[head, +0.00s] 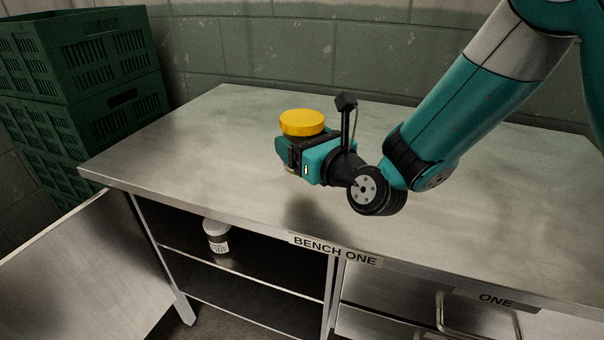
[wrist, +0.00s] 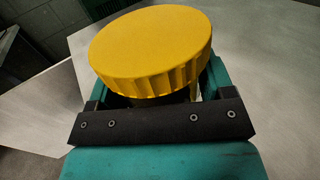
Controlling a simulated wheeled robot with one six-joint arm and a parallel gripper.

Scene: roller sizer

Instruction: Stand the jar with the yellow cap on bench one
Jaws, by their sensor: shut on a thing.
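The jar with the yellow cap (head: 302,122) is held in my gripper (head: 290,150) above the top of bench one (head: 210,130). The jar looks upright, with the cap on top. My gripper is shut on the jar's body, which is mostly hidden by the jaws. In the wrist view the yellow cap (wrist: 152,50) rises above the dark bar of my gripper (wrist: 155,110). A gap between jar and bench top is hard to judge, but a dark shadow lies on the bench to the lower right.
The bench top around my gripper is bare. A second jar with a pale label (head: 216,238) stands on the shelf below, inside the open cupboard. Green crates (head: 80,70) are stacked at the left. A block wall (head: 290,60) closes the back.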

